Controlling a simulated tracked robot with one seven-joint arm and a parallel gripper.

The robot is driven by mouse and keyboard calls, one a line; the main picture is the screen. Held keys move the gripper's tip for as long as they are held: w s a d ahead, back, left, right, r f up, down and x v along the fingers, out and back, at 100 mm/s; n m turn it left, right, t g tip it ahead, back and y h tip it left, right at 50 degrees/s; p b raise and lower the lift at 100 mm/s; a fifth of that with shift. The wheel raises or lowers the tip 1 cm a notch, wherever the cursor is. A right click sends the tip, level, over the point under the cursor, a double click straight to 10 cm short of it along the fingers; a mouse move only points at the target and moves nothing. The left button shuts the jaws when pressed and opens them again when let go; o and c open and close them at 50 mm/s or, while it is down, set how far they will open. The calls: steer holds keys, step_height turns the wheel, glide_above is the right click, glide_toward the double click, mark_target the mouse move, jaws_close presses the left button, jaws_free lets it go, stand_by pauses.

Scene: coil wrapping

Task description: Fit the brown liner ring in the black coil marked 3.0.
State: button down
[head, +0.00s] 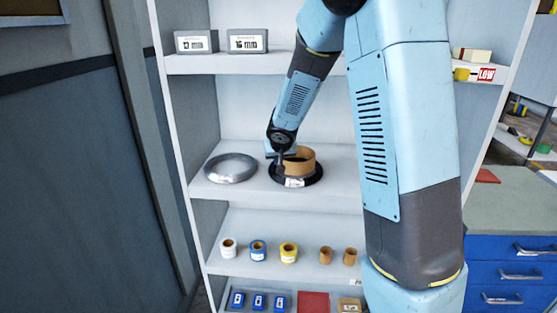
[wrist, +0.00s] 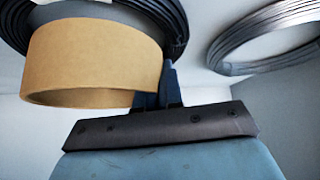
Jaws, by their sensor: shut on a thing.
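The brown liner ring (head: 303,158) stands upright over the middle of the black coil (head: 316,176) on the shelf. The coil has a white label (head: 294,182) at its front, too small to read here. My gripper (head: 283,158) is shut on the ring's wall at its left side. In the wrist view the ring (wrist: 92,58) is large, with the dark coil (wrist: 172,18) behind it and my gripper's finger (wrist: 168,85) at its right edge. I cannot tell whether the ring's lower edge is inside the coil's hole or just above it.
A grey metal coil (head: 231,168) lies left of the black coil on the same shelf (head: 335,205); it also shows in the wrist view (wrist: 262,35). Boxes (head: 247,41) stand on the shelf above. Small spools (head: 258,250) stand on the shelf below.

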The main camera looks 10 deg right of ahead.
steer(key=shift+f, duration=0.5)
stand_by(0.5)
steer(key=shift+r, duration=0.1)
steer(key=shift+r, duration=0.4)
steer(key=shift+a, duration=0.1)
stand_by(1.5)
steer(key=shift+f, duration=0.35)
steer(key=shift+r, duration=0.4)
stand_by(0.3)
stand_by(0.7)
steer(key=shift+f, duration=0.6)
stand_by(1.1)
steer(key=c, duration=1.2)
jaws_free()
steer(key=shift+s, duration=0.1)
